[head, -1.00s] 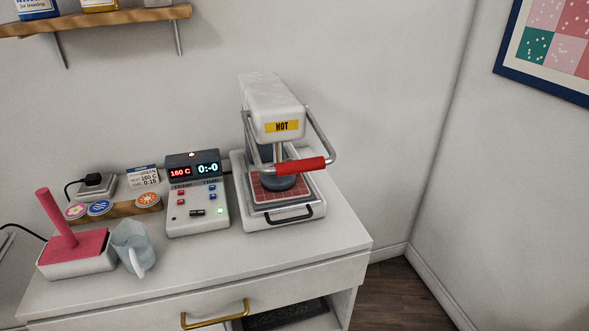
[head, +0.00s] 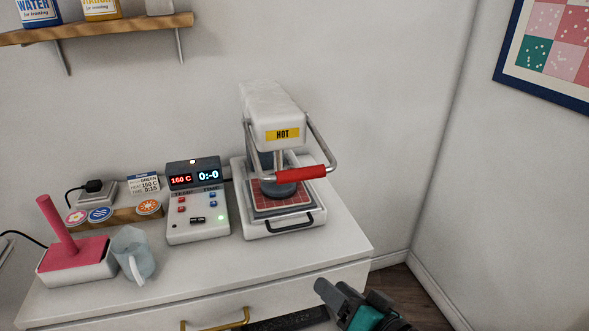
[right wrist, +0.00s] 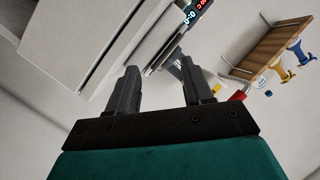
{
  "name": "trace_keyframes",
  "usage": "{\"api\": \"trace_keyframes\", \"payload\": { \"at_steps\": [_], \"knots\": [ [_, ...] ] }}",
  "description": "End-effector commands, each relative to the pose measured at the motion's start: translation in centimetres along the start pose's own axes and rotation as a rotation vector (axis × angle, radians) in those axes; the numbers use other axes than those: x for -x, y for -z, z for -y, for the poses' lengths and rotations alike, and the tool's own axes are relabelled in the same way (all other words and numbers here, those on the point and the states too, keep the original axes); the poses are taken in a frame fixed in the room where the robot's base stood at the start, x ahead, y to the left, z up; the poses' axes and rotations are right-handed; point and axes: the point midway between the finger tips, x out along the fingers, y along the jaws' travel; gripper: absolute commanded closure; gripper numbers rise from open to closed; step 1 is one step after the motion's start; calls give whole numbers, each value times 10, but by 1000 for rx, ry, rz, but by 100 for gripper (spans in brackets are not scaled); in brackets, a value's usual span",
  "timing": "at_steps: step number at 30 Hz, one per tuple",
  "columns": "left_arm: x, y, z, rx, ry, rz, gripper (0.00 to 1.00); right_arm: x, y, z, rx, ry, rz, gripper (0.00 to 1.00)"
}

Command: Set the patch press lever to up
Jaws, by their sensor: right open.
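The patch press (head: 272,115) is a white machine with a yellow HOT label, standing at the right end of the cabinet top. Its lever (head: 300,173) is a metal bail with a red grip, low in front of the press head. The round dark pressing plate (head: 278,188) is over the red gridded pad (head: 262,206). My right gripper (head: 328,290) is at the lower right, in front of the cabinet and well apart from the lever. In the right wrist view its fingers (right wrist: 158,90) are spread and empty. My left gripper is out of view.
A control box (head: 197,200) reading 160 C stands left of the press. Further left are a jug (head: 133,253), a pink-handled block (head: 75,250) and a rack of round patches (head: 100,215). A shelf (head: 95,28) hangs above. The cabinet's right front top is clear.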

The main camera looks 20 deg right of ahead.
Motion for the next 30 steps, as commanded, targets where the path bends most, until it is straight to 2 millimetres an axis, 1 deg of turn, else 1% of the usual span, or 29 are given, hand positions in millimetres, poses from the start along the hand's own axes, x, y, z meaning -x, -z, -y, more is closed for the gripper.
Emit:
{"api": "trace_keyframes", "payload": {
  "at_steps": [1, 3, 6, 9, 12, 17, 23, 30],
  "knots": [
    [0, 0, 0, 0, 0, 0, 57, -2, 28, 17, -125, 68, -47, 49],
    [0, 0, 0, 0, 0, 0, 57, 0, 60, 37, -305, 159, -89, 49],
    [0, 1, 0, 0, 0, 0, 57, 4, 95, 63, -518, 275, -114, 49],
    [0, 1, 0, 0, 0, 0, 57, 10, 117, 80, -662, 357, -116, 49],
    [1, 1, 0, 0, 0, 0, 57, 13, 129, 89, -741, 402, -113, 49],
    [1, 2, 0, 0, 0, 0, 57, 8, 134, 94, -769, 416, -112, 49],
    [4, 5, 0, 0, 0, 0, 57, -16, 141, 102, -766, 416, -114, 49],
    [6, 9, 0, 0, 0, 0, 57, -53, 150, 115, -766, 414, -112, 49]
  ]
}}
